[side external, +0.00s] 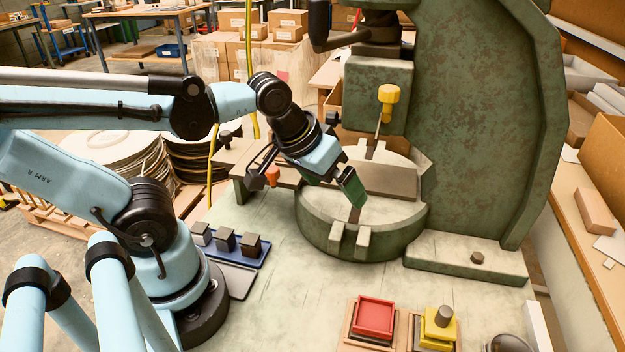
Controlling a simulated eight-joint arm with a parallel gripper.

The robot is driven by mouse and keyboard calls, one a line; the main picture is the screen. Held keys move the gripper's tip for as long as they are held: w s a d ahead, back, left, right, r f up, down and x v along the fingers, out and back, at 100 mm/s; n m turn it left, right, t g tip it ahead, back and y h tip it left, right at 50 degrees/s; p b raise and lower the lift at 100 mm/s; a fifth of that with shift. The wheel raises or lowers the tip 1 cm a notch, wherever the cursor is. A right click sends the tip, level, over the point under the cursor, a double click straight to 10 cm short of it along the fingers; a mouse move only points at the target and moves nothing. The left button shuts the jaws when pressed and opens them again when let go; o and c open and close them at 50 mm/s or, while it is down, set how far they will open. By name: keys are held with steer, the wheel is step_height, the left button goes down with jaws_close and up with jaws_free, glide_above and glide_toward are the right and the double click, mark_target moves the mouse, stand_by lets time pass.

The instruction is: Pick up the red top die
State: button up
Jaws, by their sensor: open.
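The red top die (373,316) looks like a square red block with a raised rim. It sits on a small wooden board at the bottom of the side external view, right of centre. My gripper (338,192) is open, with dark green fingers pointing down and to the right. It is over or beside the near left part of the round press bed (397,238), well behind and above the red die. I see nothing between the fingers. Whether the fingers touch the bed cannot be told.
A yellow die with a grey stub (440,325) stands right of the red one. The green fly press (480,120) rises behind. A blue tray (222,252) with dark blocks lies left of the bed. Bare bench (290,290) lies between the tray and red die.

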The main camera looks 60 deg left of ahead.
steer(key=m, duration=0.1)
steer(key=a+m+t, duration=0.1)
steer(key=shift+w+r+m, duration=0.15)
steer(key=shift+w+m, duration=0.25)
steer(key=shift+c, duration=0.4)
steer(key=a+r+g, duration=0.7)
steer(key=a+r, duration=1)
steer(key=r, duration=0.2)
steer(key=f, duration=0.4)
steer(key=s+f, duration=0.1)
steer(key=f, duration=0.1)
steer(key=shift+d+f, duration=0.15)
steer(key=shift+f, duration=0.05)
steer(key=shift+s+d+f, duration=0.1)
steer(key=shift+s+f, duration=0.05)
steer(key=shift+f, duration=1.15)
steer(key=shift+s+f, duration=0.15)
steer(key=shift+f, duration=1.15)
steer(key=c, duration=1.3)
